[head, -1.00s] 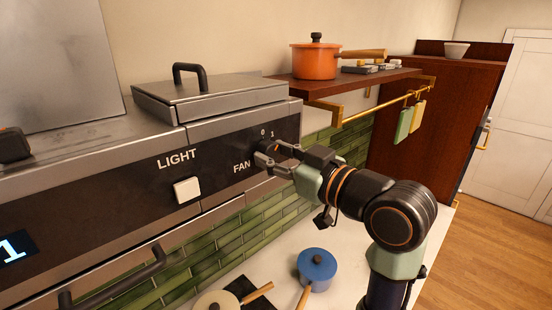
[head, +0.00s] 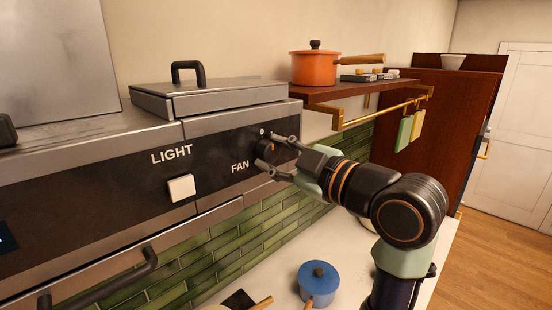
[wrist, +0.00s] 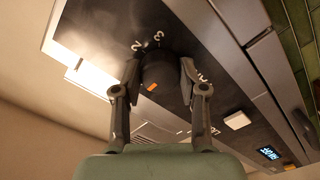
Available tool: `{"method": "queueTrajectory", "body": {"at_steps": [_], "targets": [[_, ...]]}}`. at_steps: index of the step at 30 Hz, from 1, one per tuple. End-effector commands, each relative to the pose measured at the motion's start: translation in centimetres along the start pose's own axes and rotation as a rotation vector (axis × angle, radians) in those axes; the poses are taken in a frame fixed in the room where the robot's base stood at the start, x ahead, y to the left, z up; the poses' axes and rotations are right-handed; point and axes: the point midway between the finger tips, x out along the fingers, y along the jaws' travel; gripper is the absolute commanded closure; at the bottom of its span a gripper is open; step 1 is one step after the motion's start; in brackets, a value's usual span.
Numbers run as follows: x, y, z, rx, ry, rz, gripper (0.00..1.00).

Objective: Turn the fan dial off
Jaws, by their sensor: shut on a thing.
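The fan dial (head: 266,148) is a dark round knob on the black panel, right of the word FAN. In the wrist view the dial (wrist: 160,70) shows an orange mark on its face, with numbers such as 2 and 3 printed around it. My gripper (head: 277,152) is at the dial with one finger above and one below it in the head view. In the wrist view my gripper (wrist: 159,78) has a finger on each side of the dial, shut on it. The fingers partly hide the numbers.
A white LIGHT button (head: 181,188) sits left of the dial. A wooden shelf (head: 345,92) with an orange pot (head: 314,68) and a brass rail is right of the panel. A blue pot (head: 318,280) stands on the counter below. A bar handle (head: 110,283) juts out at lower left.

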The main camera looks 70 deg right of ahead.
Motion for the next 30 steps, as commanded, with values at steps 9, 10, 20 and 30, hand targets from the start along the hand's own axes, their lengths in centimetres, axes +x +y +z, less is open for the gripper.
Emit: {"method": "queueTrajectory", "body": {"at_steps": [9,10,20,30], "targets": [[0.00,0.01,-0.01,-0.017,0.000,0.000,0.93],[0.00,0.01,-0.02,-0.017,0.000,0.000,0.93],[0.00,0.01,-0.02,-0.016,0.000,0.000,0.33],[-0.55,0.07,-0.01,-0.017,0.000,0.002,0.33]]}}
